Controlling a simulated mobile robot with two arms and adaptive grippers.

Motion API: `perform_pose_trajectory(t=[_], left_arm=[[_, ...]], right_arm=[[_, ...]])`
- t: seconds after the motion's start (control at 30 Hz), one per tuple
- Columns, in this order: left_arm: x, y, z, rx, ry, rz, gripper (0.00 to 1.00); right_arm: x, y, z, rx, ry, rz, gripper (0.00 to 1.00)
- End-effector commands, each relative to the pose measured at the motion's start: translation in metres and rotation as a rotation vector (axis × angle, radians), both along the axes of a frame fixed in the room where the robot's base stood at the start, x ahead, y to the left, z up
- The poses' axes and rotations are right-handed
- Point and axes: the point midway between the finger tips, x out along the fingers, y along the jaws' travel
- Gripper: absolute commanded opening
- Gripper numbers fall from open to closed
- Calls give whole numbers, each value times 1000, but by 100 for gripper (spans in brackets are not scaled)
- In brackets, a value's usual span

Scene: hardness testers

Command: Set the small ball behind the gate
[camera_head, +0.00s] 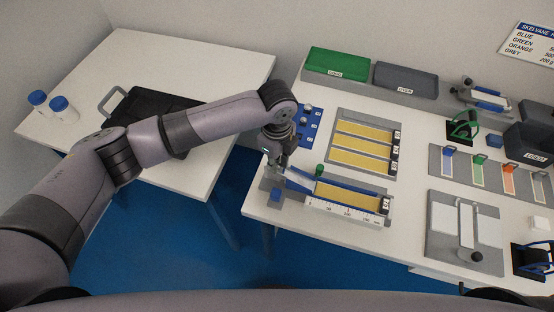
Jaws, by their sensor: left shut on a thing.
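My right gripper is not in view.
Behind the track lies a grey tray (337,117) with yellow strips. A blue holder with light balls (312,124) is beside it. A green case (337,63) and a grey case (405,78) stand at the back.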

Motion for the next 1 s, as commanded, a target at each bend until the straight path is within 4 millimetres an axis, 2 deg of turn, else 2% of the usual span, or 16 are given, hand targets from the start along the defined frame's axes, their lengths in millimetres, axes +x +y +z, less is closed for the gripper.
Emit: perform_pose_trajectory(t=[0.47, 0.5, 0.83, 1.0], left_arm=[[0, 0, 0, -1, -1, 0, 0], [0, 0, 0, 0, 0, 0, 17], [0, 0, 0, 0, 0, 0, 39], [0, 0, 0, 0, 0, 0, 40]], right_arm=[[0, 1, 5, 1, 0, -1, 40], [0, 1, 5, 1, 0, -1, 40], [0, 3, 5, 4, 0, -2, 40], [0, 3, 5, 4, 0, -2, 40]])
